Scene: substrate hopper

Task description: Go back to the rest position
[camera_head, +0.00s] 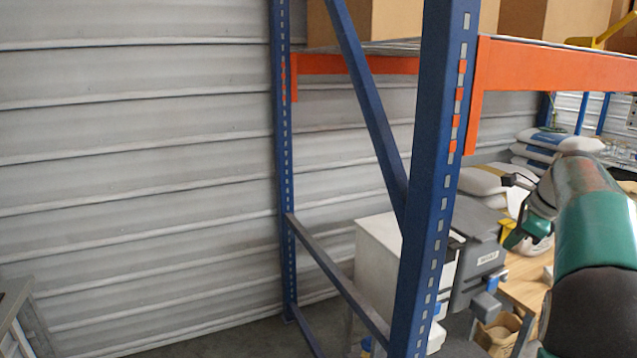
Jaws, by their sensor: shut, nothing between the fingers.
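My arm reaches up along the right edge and bends down at its far end. My gripper (512,240), small and green and dark, is at that end, just right of the blue rack post. It is shut and holds nothing. Behind it is a grey bin (478,262) with a white label. A white box-shaped container (378,255) stands left of the bin, partly hidden by the post. I cannot tell whether the gripper touches anything.
A blue rack post (437,160) stands close in front, with orange beams (560,66) and cardboard boxes (565,20) above. Filled sacks (482,180) lie behind. A wooden surface (525,280) is below the gripper.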

